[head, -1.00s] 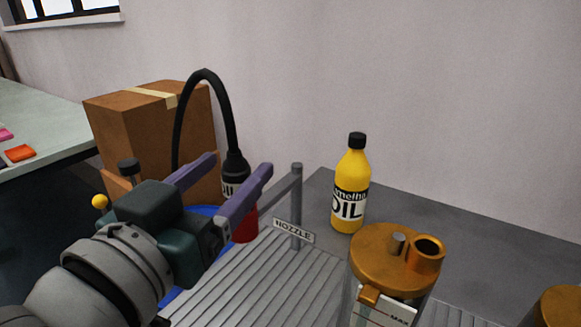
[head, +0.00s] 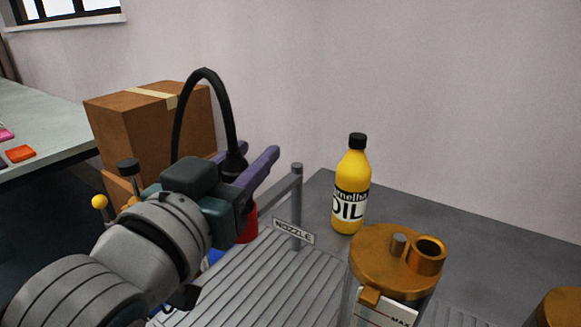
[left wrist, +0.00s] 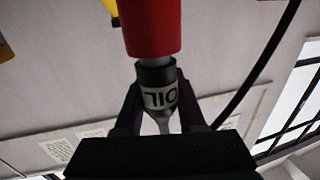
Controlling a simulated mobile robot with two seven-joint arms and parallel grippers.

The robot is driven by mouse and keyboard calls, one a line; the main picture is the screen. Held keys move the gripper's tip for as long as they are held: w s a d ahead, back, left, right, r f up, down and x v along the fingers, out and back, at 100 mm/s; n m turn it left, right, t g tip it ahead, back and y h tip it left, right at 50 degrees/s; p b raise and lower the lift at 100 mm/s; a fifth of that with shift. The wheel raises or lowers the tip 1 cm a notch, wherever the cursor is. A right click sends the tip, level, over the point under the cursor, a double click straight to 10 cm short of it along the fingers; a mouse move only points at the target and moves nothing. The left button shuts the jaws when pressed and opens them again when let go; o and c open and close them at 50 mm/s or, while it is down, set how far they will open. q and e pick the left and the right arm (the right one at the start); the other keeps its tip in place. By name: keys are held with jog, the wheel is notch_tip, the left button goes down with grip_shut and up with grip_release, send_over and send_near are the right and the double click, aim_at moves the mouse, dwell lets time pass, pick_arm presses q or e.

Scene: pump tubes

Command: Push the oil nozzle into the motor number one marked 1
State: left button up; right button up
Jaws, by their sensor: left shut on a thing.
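The oil nozzle (head: 235,163) is black with a white OIL band (left wrist: 160,96) and a black hose arching up from it. My left gripper (head: 248,152), with purple fingers, is shut on the nozzle, one finger on each side. In the left wrist view the nozzle's end meets a red cylindrical holder (left wrist: 150,25); the holder also shows below the fingers in the head view (head: 249,224). An orange-capped clear motor (head: 375,255) stands at the lower right with a round open port (head: 428,248). Its number is not visible. My right gripper is out of view.
A yellow oil bottle (head: 351,190) stands behind the motor. A NOZZLE sign (head: 293,231) hangs by a grey post (head: 297,205). A second orange cap (head: 560,306) shows at the right edge. A cardboard box (head: 150,135) stands behind the hose.

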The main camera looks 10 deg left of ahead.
pick_arm(q)
grip_shut()
jog(key=shift+r, duration=0.1)
